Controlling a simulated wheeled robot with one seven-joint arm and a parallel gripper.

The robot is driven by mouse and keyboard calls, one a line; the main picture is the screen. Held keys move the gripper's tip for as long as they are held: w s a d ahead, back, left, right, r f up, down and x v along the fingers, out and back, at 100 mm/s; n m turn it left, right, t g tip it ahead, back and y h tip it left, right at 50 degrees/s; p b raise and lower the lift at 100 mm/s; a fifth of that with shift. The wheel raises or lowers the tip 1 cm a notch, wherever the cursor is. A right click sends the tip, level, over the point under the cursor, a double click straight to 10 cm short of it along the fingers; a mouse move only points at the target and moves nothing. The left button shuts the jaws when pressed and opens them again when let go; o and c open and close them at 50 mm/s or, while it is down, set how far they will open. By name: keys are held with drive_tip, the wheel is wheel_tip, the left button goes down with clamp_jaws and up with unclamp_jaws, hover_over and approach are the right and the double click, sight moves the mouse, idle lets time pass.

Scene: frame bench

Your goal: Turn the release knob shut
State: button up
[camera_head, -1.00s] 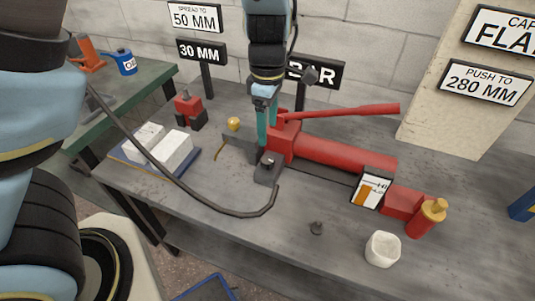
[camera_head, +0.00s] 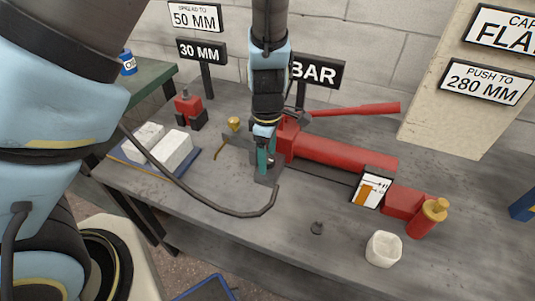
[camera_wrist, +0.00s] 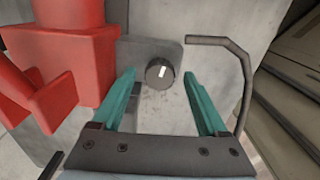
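The release knob (camera_wrist: 160,72) is a round dark knob with a white mark on its face. In the wrist view it sits on a grey block (camera_wrist: 130,52) beside the red pump body (camera_wrist: 70,50). My gripper (camera_wrist: 163,90) is open, with its two teal fingers on either side of the knob's near side and visible gaps between. In the head view my gripper (camera_head: 265,160) points down at the left end of the red pump (camera_head: 330,150), over the grey block (camera_head: 268,178). The knob is hidden there behind the fingers.
A red lever handle (camera_head: 355,111) extends right above the pump. A dark hose (camera_head: 225,208) curves across the bench front, and its bent end (camera_wrist: 225,42) lies close to the right finger.

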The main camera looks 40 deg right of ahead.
clamp_jaws()
idle(0.4)
drive_tip(key=shift+m, duration=0.3)
drive_tip(key=m, duration=0.3)
drive_tip(key=shift+m+p, duration=0.3)
drive_tip(key=shift+p, duration=0.05)
drive_tip(key=m, duration=0.3)
drive_tip(key=shift+m, duration=0.3)
drive_tip(key=m, duration=0.4)
drive_tip(key=shift+m, duration=2.1)
